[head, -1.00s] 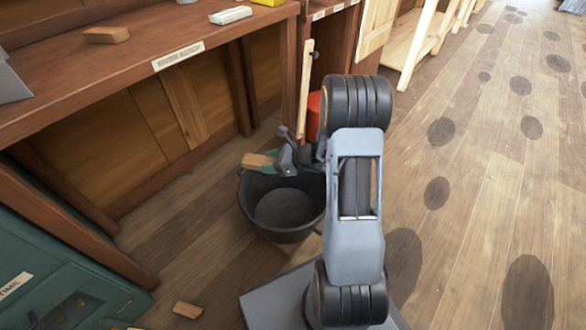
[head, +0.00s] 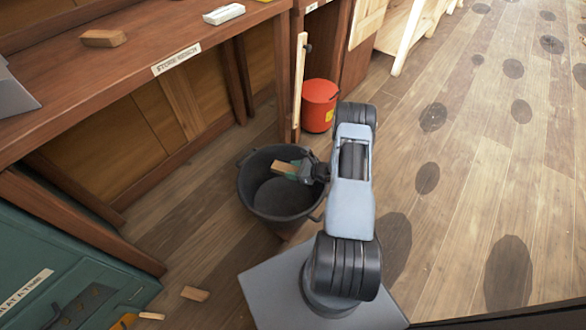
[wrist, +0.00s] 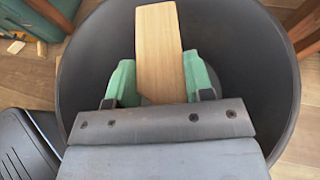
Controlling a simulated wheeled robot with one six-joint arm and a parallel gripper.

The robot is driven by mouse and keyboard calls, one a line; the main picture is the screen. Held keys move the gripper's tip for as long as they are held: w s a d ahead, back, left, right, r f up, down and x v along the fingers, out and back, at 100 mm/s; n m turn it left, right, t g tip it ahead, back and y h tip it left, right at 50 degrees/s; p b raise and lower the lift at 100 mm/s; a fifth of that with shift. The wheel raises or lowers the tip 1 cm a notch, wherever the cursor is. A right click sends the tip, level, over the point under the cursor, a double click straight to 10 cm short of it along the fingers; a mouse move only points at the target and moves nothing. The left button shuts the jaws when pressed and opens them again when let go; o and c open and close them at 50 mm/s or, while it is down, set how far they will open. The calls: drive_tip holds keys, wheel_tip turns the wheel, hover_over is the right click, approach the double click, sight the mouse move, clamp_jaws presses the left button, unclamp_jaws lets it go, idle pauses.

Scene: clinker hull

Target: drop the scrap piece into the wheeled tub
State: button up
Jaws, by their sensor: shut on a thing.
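The scrap piece is a light wooden offcut (head: 284,167) with an angled end. My gripper (head: 296,170) is shut on it, and in the wrist view the wood (wrist: 158,45) sticks out between the green finger pads. The tub is a black round bucket (head: 279,211) with a side handle, on the floor beside the bench. The wood is over the tub's opening, and the tub's dark wall (wrist: 265,60) surrounds it in the wrist view. The tub looks empty inside. Its wheels are not visible.
The store bench (head: 150,60) stands at left, with a wood block (head: 104,38) on top. A red bin (head: 319,105) stands behind the tub. A green cabinet (head: 60,250) is at lower left, near loose offcuts (head: 195,294). The floor at right is open.

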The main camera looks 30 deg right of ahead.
wheel_tip(320, 180, down, 4)
drive_tip(key=b, duration=0.2)
drive_tip(key=shift+f+b, duration=0.25)
drive_tip(key=shift+b, duration=0.05)
drive_tip(key=o, duration=1)
drive_tip(key=p+v, duration=0.3)
drive_tip(key=v, duration=1)
drive_tip(key=shift+s+d+r, duration=0.15)
drive_tip(key=shift+s+r, duration=0.15)
drive_tip(key=shift+r, duration=0.1)
